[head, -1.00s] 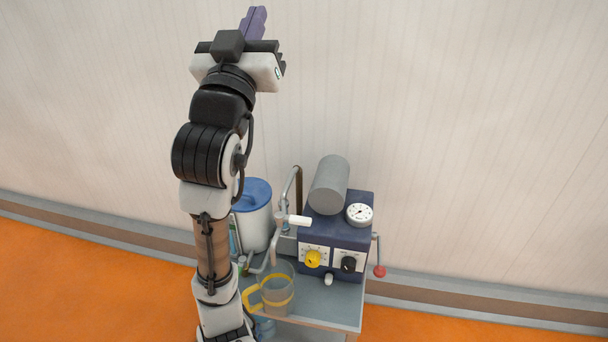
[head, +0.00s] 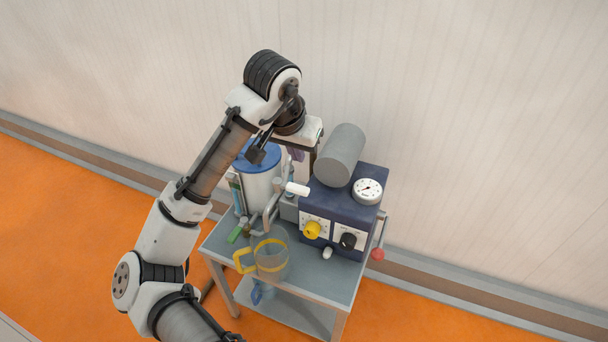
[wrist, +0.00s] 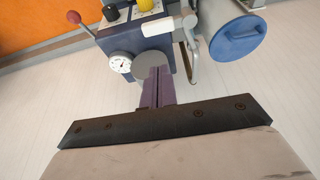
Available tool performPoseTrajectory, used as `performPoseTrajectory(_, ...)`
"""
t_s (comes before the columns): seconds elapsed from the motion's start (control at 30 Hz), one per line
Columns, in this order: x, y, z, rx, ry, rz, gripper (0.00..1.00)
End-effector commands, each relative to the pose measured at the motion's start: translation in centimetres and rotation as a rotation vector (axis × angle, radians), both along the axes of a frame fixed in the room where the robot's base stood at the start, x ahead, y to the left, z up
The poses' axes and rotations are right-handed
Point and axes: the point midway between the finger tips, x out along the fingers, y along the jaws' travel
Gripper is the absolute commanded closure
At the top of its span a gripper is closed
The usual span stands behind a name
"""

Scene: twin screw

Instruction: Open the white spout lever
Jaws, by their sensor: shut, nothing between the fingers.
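The white spout lever (head: 297,188) is a short white handle on the grey spout pipe, left of the dark blue machine (head: 350,208). It also shows near the top of the wrist view (wrist: 155,25). My gripper (head: 296,155) points down above and behind the lever, near the grey cylinder, apart from the lever. Its fingertips are partly hidden in the head view. In the wrist view its purple fingers (wrist: 158,73) are shut together with nothing between them. A clear jug (head: 272,262) with yellow bands and handle stands below the spout.
A white pot with a blue lid (head: 262,153) stands left of the machine, close to my arm. A grey cylinder (head: 341,154) and a dial (head: 368,191) sit on top. A red-knobbed crank (head: 377,254) sticks out right. The cart's front right top (head: 335,283) is clear.

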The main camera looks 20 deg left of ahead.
Motion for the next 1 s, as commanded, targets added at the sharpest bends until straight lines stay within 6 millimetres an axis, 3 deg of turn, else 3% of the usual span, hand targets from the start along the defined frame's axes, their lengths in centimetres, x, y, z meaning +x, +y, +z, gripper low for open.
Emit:
performPoseTrajectory(0.53, -0.3, 0.2, -1.2, 0.004, 0.037, 0.003, 1.00)
performPoseTrajectory(1.0, 2.3, 0.2, -8.3, 0.004, 0.035, 0.004, 1.00)
